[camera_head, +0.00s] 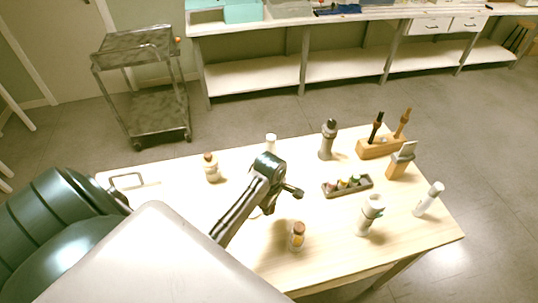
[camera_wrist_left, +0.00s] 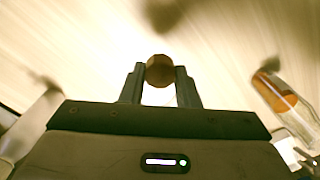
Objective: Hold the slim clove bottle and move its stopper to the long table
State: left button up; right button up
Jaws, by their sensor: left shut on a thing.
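My left gripper (camera_head: 293,191) is above the middle of a pale wooden table (camera_head: 345,250). A small bottle with a brown top (camera_head: 297,237) stands upright near the front edge, apart from the gripper. An orange-topped bottle (camera_wrist_left: 275,92) is blurred at the right of the left wrist view. Which bottle is clove is not readable. My right gripper is not seen.
A small tray (camera_head: 346,188) of little bottles, a wooden holder (camera_head: 380,147) and white bottles (camera_head: 369,215) (camera_head: 428,199) stand to the right. A grey grinder-like object (camera_head: 328,140) and a brown-topped bottle (camera_head: 211,167) stand behind. A long bench (camera_head: 250,80) and a cart (camera_head: 150,90) are beyond.

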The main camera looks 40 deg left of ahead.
pick_arm(q)
jog(key=shift+f+p, duration=0.6)
jog(key=shift+f, duration=2.2)
jog(key=o, duration=1.1)
jog(key=shift+f, duration=0.1)
notch_tip(320, 180, up, 9)
jog(key=b, duration=0.3)
jog(key=shift+w, duration=0.1)
notch_tip(320, 180, up, 3)
jog(key=shift+f+p, duration=0.2)
jog(key=shift+p, duration=0.2)
jog(key=shift+r, duration=0.35)
